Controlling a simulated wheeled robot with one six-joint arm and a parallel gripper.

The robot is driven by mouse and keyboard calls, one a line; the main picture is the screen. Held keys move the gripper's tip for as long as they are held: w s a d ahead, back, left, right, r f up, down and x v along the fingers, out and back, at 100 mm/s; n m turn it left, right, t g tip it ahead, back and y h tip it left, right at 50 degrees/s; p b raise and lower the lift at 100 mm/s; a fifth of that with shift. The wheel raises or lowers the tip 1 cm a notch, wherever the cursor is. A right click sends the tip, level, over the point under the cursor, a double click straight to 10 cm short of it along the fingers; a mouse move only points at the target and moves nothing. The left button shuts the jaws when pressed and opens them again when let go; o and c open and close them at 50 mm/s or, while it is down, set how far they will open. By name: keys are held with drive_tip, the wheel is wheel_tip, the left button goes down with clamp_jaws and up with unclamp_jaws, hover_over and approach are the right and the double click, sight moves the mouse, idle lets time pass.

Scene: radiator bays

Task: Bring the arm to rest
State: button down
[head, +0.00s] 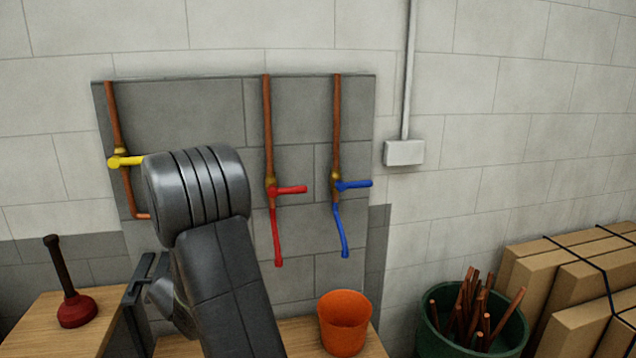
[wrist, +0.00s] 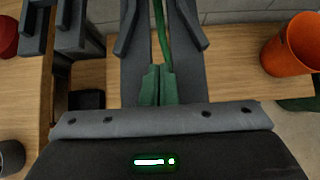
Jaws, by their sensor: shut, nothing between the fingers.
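My arm (head: 222,280) rises in front of the grey wall panel in the head view, bent at a thick ribbed joint. It covers part of the panel and of the yellow-handled pipe's lower run. My gripper (wrist: 159,85) shows in the wrist view with its green finger pads together and nothing between them. It is over the wooden bench (wrist: 210,84), apart from the orange pot (wrist: 290,45) at the right. In the head view the fingers are hidden or cannot be made out behind the arm.
The panel (head: 195,105) carries pipes with yellow (head: 126,161), red (head: 292,189) and blue (head: 355,184) handles. A plunger (head: 75,310) stands on the left bench. The orange pot (head: 344,322) stands right of my arm. A green bucket (head: 440,345) and cardboard boxes (head: 565,275) fill the right.

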drive_tip(key=s+d+r, duration=0.1)
drive_tip(key=s+r, duration=0.2)
drive_tip(key=s, duration=0.4)
drive_tip(key=s+d+r+p, duration=0.1)
drive_tip(key=s+d+r, duration=0.1)
drive_tip(key=s+r, duration=0.2)
drive_tip(key=s, duration=0.3)
drive_tip(key=shift+s+d+p, duration=0.25)
drive_tip(key=shift+s+p, duration=0.05)
drive_tip(key=shift+s, duration=0.05)
